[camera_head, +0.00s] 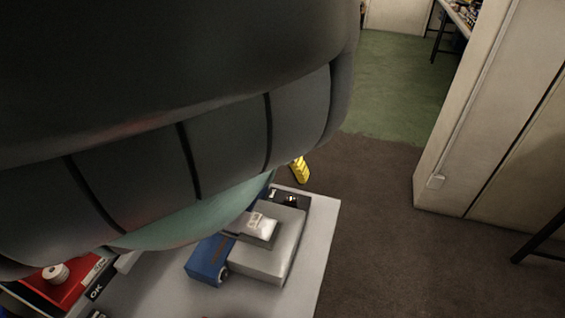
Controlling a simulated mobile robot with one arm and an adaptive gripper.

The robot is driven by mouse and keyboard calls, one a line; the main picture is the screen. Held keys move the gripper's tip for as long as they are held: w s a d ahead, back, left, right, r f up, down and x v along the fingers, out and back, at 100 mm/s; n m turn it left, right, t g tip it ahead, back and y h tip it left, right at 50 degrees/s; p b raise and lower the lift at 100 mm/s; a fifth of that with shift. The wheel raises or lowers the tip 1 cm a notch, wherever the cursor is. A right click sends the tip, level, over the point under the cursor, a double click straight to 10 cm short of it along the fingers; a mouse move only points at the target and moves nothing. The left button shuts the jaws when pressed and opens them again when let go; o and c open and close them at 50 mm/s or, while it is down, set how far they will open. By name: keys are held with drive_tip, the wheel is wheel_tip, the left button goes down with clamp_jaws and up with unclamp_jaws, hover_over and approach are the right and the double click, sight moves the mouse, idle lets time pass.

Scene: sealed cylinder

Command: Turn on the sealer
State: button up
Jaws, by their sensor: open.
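A grey machine (268,258), likely the sealer, stands on a light table in the lower middle of the head view. It has a blue block (207,262) on its left side with a small round part at its front. A pale piece (263,224) sits on top of it. A dark panel (292,199) with small light details lies at its back edge. Whether a switch is on cannot be told. My gripper does not show. A large dark grey body, very close to the camera, hides the upper left and part of the table.
The light table (322,225) has a bare strip along its right edge. A red box (65,290) with a white roll (55,273) lies at the lower left. A yellow object (300,170) is behind the table. Open floor (385,235) lies right, before a pale cabinet (500,130).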

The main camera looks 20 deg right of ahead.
drive_tip(key=r, duration=0.4)
drive_tip(key=shift+w+a, duration=0.2)
drive_tip(key=shift+a, duration=0.15)
drive_tip(key=shift+r, duration=0.1)
